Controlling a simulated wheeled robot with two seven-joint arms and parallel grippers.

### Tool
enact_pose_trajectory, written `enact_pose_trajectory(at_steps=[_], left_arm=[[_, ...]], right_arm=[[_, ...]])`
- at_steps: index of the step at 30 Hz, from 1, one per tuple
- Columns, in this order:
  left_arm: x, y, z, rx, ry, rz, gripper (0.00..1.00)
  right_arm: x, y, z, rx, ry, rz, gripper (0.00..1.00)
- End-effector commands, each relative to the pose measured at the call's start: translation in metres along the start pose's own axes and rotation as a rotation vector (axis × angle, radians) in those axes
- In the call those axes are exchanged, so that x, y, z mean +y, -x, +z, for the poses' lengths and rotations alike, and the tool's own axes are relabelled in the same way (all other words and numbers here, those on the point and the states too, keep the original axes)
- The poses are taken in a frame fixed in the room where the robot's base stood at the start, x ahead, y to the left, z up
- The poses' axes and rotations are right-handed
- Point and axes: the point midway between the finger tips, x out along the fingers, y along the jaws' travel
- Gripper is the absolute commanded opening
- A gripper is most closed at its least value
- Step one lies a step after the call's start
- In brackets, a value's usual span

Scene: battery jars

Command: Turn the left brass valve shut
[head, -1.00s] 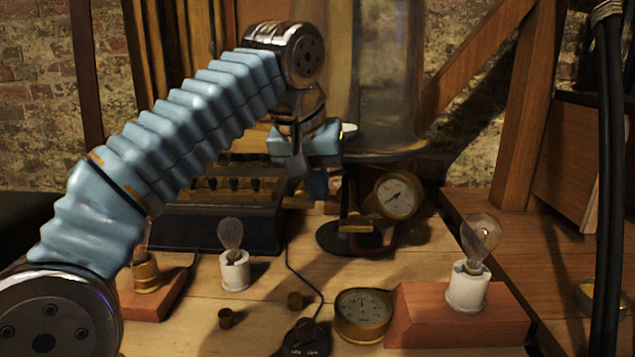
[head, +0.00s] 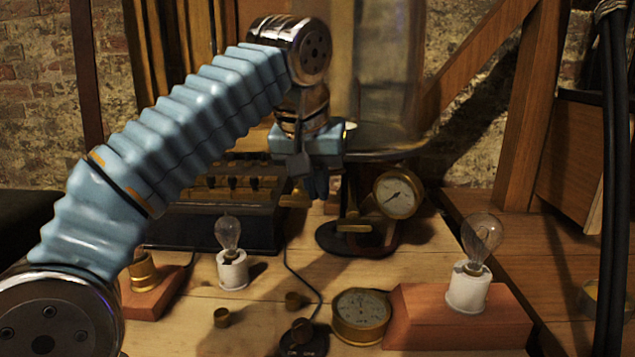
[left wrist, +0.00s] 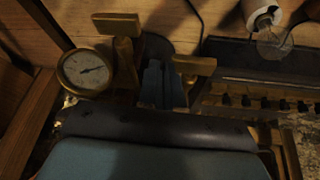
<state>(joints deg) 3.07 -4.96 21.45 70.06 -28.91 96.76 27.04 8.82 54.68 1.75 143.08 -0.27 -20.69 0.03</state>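The left brass valve's handle (head: 295,200) shows in the head view just left of my left gripper, partly hidden by it. In the left wrist view it is a short horizontal brass bar (left wrist: 194,65) right of the fingers. My left gripper (head: 316,184) points down below the glass jar. Its two blue fingers (left wrist: 163,85) are together with only a thin dark line between them and nothing seen held. Whether they touch the bar I cannot tell. A second brass handle (head: 354,228) is nearer the front, beside the gauge. My right gripper is not in view.
A brass-rimmed gauge (head: 398,194) stands close right of my left gripper. The glass jar (head: 382,80) rises behind it. A black box (head: 225,222) is to the left. Bulbs, another gauge (head: 361,314) and small brass pieces stand on the front bench.

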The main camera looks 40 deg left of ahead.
Motion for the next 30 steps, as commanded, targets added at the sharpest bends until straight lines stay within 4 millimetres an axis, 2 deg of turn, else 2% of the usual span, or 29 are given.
enact_pose_trajectory(at_steps=[1, 9, 14, 17, 24, 30], left_arm=[[0.002, -0.010, 0.004, -0.037, -0.006, -0.008, 0.00], [0.003, 0.003, -0.002, -0.034, -0.007, -0.007, 0.00], [0.003, 0.007, -0.003, -0.027, -0.007, -0.006, 0.00], [0.004, 0.018, -0.004, -0.024, -0.007, -0.004, 0.00], [0.004, 0.060, -0.004, -0.029, -0.009, -0.003, 0.00], [0.004, 0.076, -0.004, -0.032, -0.007, -0.006, 0.00]], right_arm=[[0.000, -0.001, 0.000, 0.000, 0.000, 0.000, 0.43], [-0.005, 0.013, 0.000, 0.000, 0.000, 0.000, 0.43], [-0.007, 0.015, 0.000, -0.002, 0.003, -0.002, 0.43], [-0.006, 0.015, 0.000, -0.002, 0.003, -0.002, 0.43], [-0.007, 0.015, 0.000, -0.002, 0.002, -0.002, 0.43], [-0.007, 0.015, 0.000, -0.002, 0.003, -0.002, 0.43]])
